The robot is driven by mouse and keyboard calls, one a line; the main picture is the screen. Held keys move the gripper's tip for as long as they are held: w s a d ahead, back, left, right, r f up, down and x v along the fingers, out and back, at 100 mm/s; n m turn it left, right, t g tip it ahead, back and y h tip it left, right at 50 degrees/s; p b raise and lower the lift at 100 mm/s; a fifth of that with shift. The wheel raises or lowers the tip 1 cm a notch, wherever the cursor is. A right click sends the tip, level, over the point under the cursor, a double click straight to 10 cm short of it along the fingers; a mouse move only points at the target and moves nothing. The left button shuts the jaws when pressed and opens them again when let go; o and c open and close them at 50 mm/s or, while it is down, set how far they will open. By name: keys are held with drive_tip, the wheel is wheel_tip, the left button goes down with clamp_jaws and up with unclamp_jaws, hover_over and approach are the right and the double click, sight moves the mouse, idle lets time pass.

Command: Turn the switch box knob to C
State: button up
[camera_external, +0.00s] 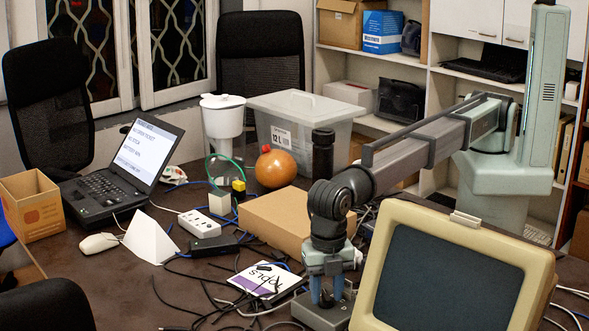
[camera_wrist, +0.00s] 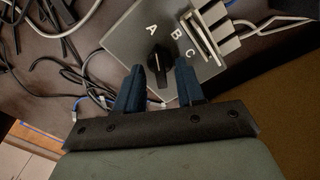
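The switch box (camera_wrist: 125,40) is a grey box with white letters A, B and C on its top face. Its black knob (camera_wrist: 160,60) is elongated, with its upper end towards the A side; its exact pointer setting is hard to tell. My gripper (camera_wrist: 159,66) has blue fingers on either side of the knob, open, with narrow gaps seeming to show between fingers and knob. In the external view my gripper (camera_external: 329,295) points down over the switch box (camera_external: 315,312) on the table. The knob is hidden there.
Grey connectors and cables (camera_wrist: 215,30) leave the box's right side. Loose black cables (camera_external: 215,300) and a labelled card (camera_external: 265,281) lie to the left. A beige monitor (camera_external: 450,270) stands close on the right. A cardboard box (camera_external: 285,218) lies behind my gripper.

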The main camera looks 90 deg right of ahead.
drive_tip(key=shift+f, duration=0.1)
drive_tip(key=shift+c, duration=0.4)
clamp_jaws()
drive_tip(key=m, duration=0.3)
drive_tip(key=shift+m, duration=0.3)
drive_tip(key=m, duration=0.3)
drive_tip(key=shift+m, duration=0.3)
drive_tip(key=m, duration=0.4)
drive_tip(key=shift+w, duration=0.1)
drive_tip(key=shift+m, duration=2)
